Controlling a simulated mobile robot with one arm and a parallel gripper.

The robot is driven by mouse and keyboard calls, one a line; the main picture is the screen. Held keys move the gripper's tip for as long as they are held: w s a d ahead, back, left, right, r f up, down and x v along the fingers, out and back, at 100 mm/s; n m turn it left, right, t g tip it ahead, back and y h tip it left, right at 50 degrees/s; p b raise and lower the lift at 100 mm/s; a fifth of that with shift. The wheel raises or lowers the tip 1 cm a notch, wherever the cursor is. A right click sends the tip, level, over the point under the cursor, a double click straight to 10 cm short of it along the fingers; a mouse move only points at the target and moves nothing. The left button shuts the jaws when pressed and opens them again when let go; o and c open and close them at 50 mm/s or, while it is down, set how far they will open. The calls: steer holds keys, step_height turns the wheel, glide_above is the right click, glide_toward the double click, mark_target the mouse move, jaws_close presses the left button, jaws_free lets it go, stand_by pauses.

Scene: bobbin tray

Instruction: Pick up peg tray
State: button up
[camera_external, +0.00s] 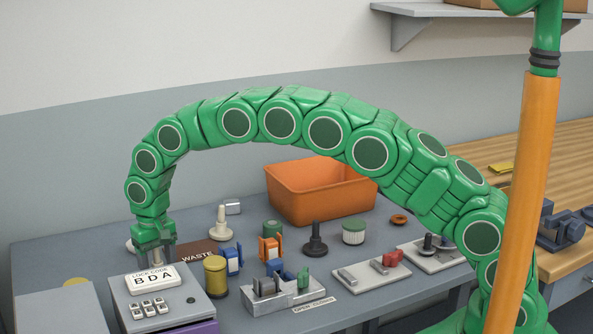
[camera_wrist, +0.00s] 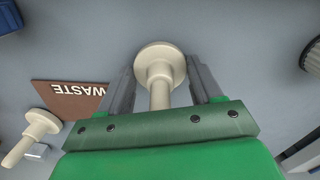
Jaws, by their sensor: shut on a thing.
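My gripper (camera_external: 153,258) points down behind the lock code box at the left of the table. In the wrist view its two dark fingers (camera_wrist: 158,82) are on either side of a cream peg (camera_wrist: 158,54) with a round disc and a stem, and are shut on it. In the external view the gripper and box hide most of this peg. No tray is clearly a peg tray.
A second cream peg (camera_external: 221,226) stands by the brown WASTE mat (camera_external: 196,251). The lock code box (camera_external: 163,300) is close in front of my gripper. An orange bin (camera_external: 318,190), a yellow spool (camera_external: 215,277) and a dark peg (camera_external: 315,240) stand to the right.

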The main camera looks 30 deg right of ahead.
steer(key=shift+r, duration=0.1)
steer(key=shift+r, duration=1.35)
steer(key=shift+s+d+r, duration=0.25)
steer(key=shift+s+r, duration=0.05)
steer(key=shift+r, duration=0.25)
steer(key=shift+s+d+r, duration=0.25)
steer(key=shift+s+r, duration=0.05)
steer(key=shift+r, duration=0.25)
steer(key=shift+s+d+r, duration=1.35)
steer(key=shift+s, duration=0.2)
steer(key=shift+s+d+r, duration=1.3)
steer(key=shift+s+d, duration=0.1)
steer(key=shift+s, duration=0.15)
steer(key=shift+s+d+r, duration=1.35)
steer(key=shift+s, duration=0.2)
